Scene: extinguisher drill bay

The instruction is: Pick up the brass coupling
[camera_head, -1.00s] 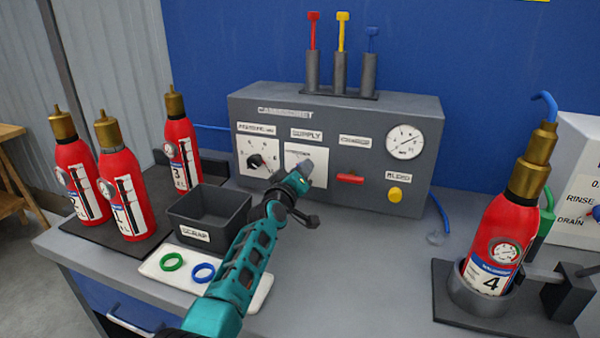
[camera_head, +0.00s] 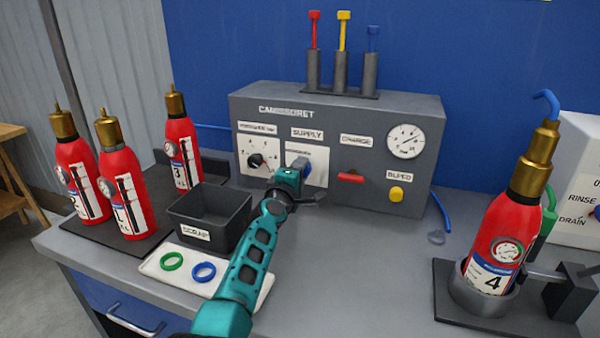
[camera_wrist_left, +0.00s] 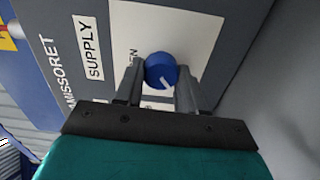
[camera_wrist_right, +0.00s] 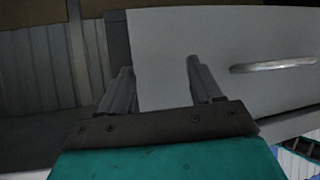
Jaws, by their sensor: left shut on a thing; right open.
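Brass fittings sit on top of the red extinguisher number 4 (camera_head: 492,240) at the right. A stepped brass piece (camera_head: 530,178) there has a blue hose entering its top; I cannot tell whether it is the brass coupling. Brass tops also show on the three extinguishers at the left, such as the brass top of number 3 (camera_head: 175,104). My left gripper (camera_head: 299,166) is at the supply panel, far from extinguisher 4. In the left wrist view it is shut on a blue knob (camera_wrist_left: 160,72). My right gripper (camera_wrist_right: 160,68) is open and empty, before a pale panel.
A grey control box (camera_head: 370,190) with a gauge stands at the back. An open dark bin (camera_head: 222,236) and a pale tray (camera_head: 262,290) with green and blue rings are left of centre. Extinguisher 4 stands in a dark holder (camera_head: 455,312).

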